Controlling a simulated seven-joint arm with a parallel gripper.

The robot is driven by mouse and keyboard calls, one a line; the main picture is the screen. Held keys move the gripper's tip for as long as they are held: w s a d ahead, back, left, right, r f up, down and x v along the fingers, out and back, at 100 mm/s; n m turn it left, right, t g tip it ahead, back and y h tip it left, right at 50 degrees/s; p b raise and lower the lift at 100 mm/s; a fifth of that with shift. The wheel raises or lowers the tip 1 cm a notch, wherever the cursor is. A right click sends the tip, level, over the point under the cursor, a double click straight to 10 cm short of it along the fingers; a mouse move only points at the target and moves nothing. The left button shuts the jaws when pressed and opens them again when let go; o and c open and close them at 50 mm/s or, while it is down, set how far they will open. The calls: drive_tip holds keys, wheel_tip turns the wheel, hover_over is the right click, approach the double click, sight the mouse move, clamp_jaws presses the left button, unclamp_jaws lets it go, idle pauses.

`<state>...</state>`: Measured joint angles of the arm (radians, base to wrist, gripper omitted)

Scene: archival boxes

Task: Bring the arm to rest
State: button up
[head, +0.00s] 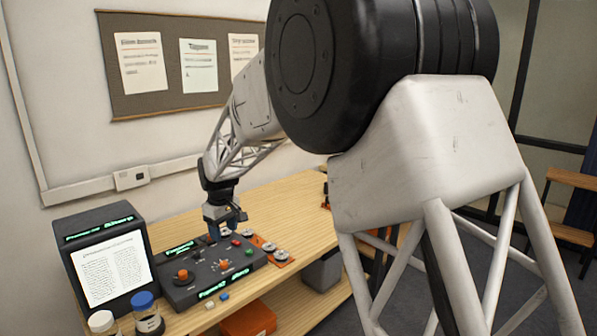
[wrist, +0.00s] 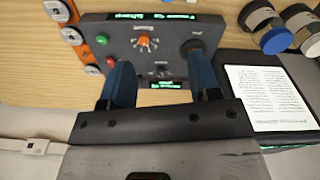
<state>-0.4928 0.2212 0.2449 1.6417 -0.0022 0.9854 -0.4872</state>
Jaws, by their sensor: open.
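My arm reaches from the right over a wooden table in the head view. My gripper (head: 224,222) points down just above the rear edge of a dark control panel (head: 180,293). In the wrist view my gripper (wrist: 163,78) shows two blue fingers spread apart with nothing between them. The panel (wrist: 115,33) lies beyond the fingertips, with an orange knob (wrist: 145,41), a black knob, a green button (wrist: 102,40) and a red button. Whether the fingers touch the panel cannot be told.
A screen unit (head: 108,262) with a text page stands left of the panel. Two jars, one blue-lidded (head: 148,312), stand in front of it. Small blocks (head: 217,301) lie before the panel. Round pieces on orange bases (head: 281,256) sit at right. Bare tabletop (head: 290,205) lies behind.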

drive_tip(key=s+d+r+m+t, duration=0.1)
drive_tip(key=s+d+r+m, duration=0.3)
drive_tip(key=s+d, duration=0.7)
drive_tip(key=s+d+r+m, duration=0.1)
drive_tip(key=s+d+r, duration=0.55)
drive_tip(key=d, duration=0.75)
drive_tip(key=s+d+f+m, duration=0.1)
drive_tip(key=s+d+m, duration=0.1)
drive_tip(key=s+d, duration=0.3)
drive_tip(key=s+d+f+m, duration=0.2)
drive_tip(key=s+d, duration=0.3)
drive_tip(key=s, duration=0.8)
drive_tip(key=s+d+f+m+t, duration=0.1)
drive_tip(key=s+d+m, duration=0.1)
drive_tip(key=s+d, duration=0.3)
drive_tip(key=s, duration=0.4)
drive_tip(key=shift+f, duration=0.25)
drive_tip(key=shift+w, duration=0.1)
drive_tip(key=shift+c, duration=0.2)
